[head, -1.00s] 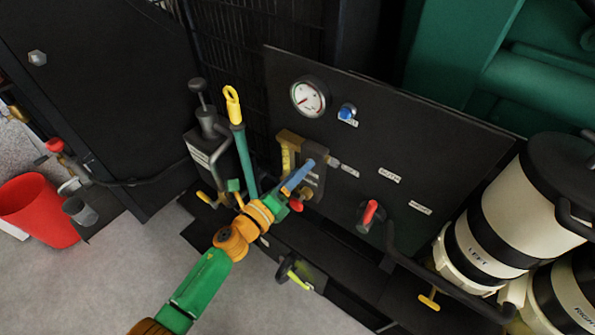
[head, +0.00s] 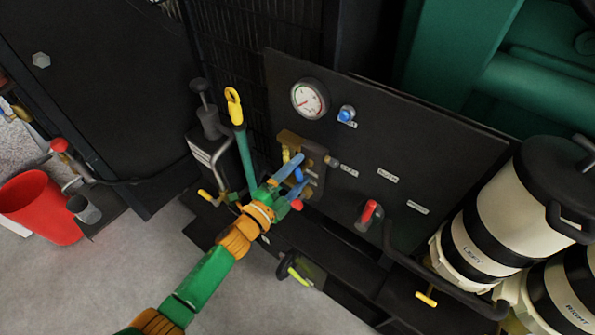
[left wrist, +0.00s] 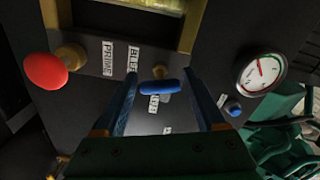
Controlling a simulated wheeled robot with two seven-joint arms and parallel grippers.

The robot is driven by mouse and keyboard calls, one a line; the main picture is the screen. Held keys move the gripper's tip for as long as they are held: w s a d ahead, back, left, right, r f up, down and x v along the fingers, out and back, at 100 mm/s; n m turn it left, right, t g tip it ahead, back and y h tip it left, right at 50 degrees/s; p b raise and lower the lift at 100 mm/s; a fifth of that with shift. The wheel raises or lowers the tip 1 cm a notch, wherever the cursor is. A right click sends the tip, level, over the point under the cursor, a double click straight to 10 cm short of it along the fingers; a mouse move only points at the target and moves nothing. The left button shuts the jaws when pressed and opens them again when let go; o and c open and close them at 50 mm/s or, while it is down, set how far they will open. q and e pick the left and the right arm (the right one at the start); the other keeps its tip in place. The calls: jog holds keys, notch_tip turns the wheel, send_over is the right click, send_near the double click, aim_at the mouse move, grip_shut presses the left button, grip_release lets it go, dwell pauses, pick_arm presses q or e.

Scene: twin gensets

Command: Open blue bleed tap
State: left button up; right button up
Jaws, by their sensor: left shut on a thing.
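The blue bleed tap (left wrist: 162,87) is a small blue lever. In the left wrist view it lies crosswise between my two fingers, under the label whose visible letters read "BLE". In the head view a bit of the blue tap (head: 298,174) shows between the fingers. My left gripper (head: 296,178) is at the brass and dark fitting on the black panel, its jaws shut on the tap's lever. It also shows in the left wrist view (left wrist: 161,92). The fingers hide part of the fitting in the head view. My right gripper is not in view.
The black panel (head: 440,165) carries a round gauge (head: 309,98), a blue knob (head: 346,114) and a red-handled valve (head: 369,212). A red knob (left wrist: 45,71) sits close beside the gripper. A green lever with yellow grip (head: 240,130) stands left; white canisters (head: 490,215) stand right.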

pick_arm(q)
jog(key=shift+n, duration=1)
jog(key=o, duration=1.3)
jog(key=v, duration=0.7)
